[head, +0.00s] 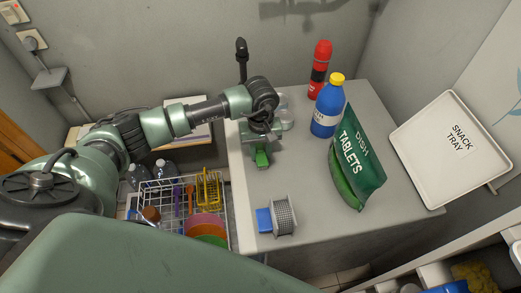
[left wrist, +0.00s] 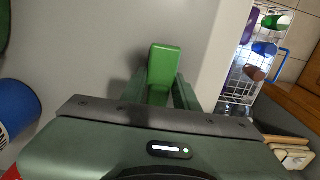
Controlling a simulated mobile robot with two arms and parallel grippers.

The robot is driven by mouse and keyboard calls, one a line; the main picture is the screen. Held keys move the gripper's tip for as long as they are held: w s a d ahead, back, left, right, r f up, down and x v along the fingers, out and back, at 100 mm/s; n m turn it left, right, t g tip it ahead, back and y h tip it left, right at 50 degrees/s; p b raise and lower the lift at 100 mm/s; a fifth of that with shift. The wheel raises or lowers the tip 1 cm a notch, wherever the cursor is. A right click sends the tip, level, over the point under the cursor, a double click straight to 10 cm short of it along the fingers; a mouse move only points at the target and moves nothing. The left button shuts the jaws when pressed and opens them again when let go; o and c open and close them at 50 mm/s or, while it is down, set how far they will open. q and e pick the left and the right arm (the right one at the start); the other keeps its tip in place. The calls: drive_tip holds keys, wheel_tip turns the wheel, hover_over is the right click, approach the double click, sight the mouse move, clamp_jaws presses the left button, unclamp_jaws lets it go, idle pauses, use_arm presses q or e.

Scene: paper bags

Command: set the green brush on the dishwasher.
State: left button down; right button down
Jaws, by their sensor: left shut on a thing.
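The green brush (head: 262,158) shows as a bright green block under my left gripper (head: 261,147) in the head view. It also shows in the left wrist view (left wrist: 164,62), between the two fingers (left wrist: 164,92). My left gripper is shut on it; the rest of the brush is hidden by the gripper. The brush is over the grey top of the dishwasher (head: 315,215), near its left edge. A shadow lies close beside it; I cannot tell whether it touches the top. My right gripper is not in view.
A filled wire rack (head: 223,225) is at left. The middle of the top is clear.

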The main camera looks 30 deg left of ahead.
use_arm(q)
drive_tip(key=shift+f, duration=0.2)
drive_tip(key=shift+f+b, duration=0.2)
drive_tip(key=shift+b, duration=0.15)
drive_tip(key=c, duration=1.1)
unclamp_jaws()
drive_tip(key=shift+r, duration=0.1)
drive_tip(key=shift+o, duration=0.2)
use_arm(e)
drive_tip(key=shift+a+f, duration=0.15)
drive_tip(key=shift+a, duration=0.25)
use_arm(q)
drive_tip(key=shift+r, duration=0.1)
drive_tip(key=shift+r+p, duration=0.2)
drive_tip(key=shift+p, duration=0.2)
wheel_tip(320, 180, up, 10)
drive_tip(key=b, duration=0.4)
drive_tip(key=shift+r, duration=0.9)
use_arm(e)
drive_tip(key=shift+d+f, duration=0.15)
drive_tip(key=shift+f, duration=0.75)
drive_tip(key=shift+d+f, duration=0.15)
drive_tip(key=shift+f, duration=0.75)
